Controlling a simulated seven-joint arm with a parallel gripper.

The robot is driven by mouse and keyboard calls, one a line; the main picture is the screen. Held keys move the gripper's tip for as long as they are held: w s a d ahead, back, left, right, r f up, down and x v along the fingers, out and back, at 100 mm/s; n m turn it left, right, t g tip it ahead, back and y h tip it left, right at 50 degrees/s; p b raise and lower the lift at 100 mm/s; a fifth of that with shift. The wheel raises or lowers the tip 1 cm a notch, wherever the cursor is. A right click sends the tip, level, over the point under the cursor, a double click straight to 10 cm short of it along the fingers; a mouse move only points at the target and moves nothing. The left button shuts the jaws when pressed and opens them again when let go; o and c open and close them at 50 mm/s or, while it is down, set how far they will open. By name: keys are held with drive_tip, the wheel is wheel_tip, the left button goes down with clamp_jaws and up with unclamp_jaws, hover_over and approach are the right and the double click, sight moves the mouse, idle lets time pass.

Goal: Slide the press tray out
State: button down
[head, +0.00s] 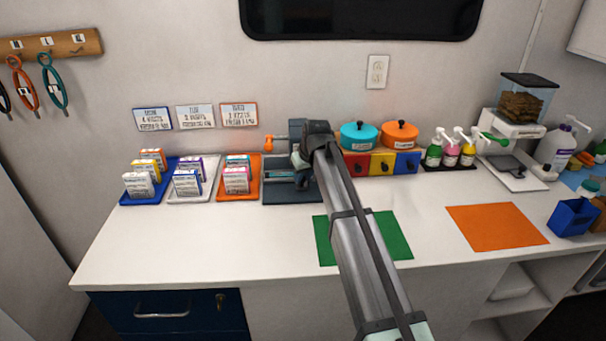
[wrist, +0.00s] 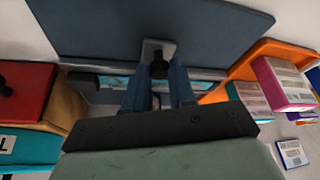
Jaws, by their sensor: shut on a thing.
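The press (head: 283,193) is a slate-grey device on the counter, between the orange tray and the coloured drawers, partly hidden by my arm. In the wrist view its dark flat base (wrist: 90,28) fills the top. A small pale metal plate with a black knob (wrist: 158,68) stands at the front of the press tray, whose pale strip (wrist: 205,75) shows behind my fingers. My gripper (wrist: 158,82) has its two blue fingers on either side of the knob and is shut on it. In the head view the fingers are hidden. How far out the tray sits cannot be told.
The orange tray (head: 238,197) with boxes stands close to the press's left. The red drawer (head: 358,163) and teal pot (head: 359,131) are close on its right. A green mat (head: 393,235) lies in front to the right. Bare white counter (head: 200,240) lies in front.

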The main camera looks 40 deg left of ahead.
drive_tip(key=s+d, duration=0.6)
drive_tip(key=shift+d, duration=0.1)
drive_tip(key=c, duration=0.9)
unclamp_jaws()
drive_tip(key=shift+c, duration=0.2)
drive_tip(key=v, duration=1.3)
drive_tip(key=shift+s+d+r, duration=0.15)
drive_tip(key=shift+d+r, duration=0.05)
drive_tip(key=shift+r, duration=0.1)
